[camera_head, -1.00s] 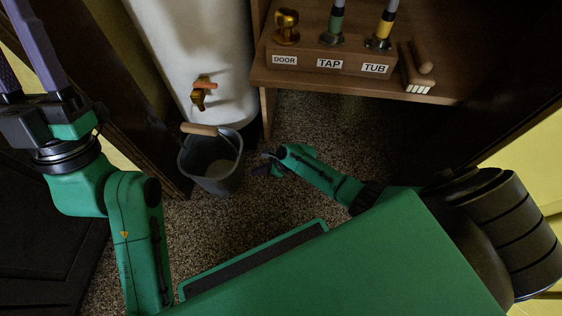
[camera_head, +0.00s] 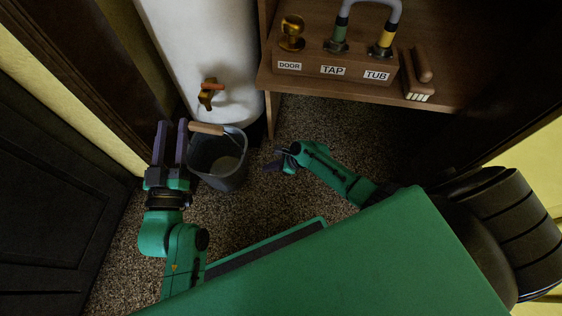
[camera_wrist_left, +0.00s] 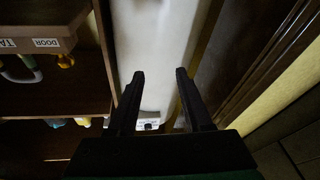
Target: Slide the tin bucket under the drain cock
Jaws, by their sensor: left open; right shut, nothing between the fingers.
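The grey tin bucket (camera_head: 222,172) stands upright on the speckled floor in the head view, its wooden-grip handle (camera_head: 206,129) resting at the rim. The brass drain cock (camera_head: 207,98) with an orange lever sticks out of the white tank (camera_head: 200,50) behind and above the bucket. My left gripper (camera_head: 171,126) is open just left of the bucket, fingers pointing toward the tank; I cannot tell whether it touches the bucket. In the left wrist view, its open fingers (camera_wrist_left: 158,75) frame the white tank, with nothing seen between them. My right gripper (camera_head: 270,165) is shut and empty, right of the bucket.
A wooden shelf (camera_head: 350,90) to the right of the tank bears a block with DOOR, TAP and TUB labels and a brush (camera_head: 418,78). A dark panelled door (camera_head: 60,200) stands at the left. Speckled floor (camera_head: 225,215) is bare in front of the bucket.

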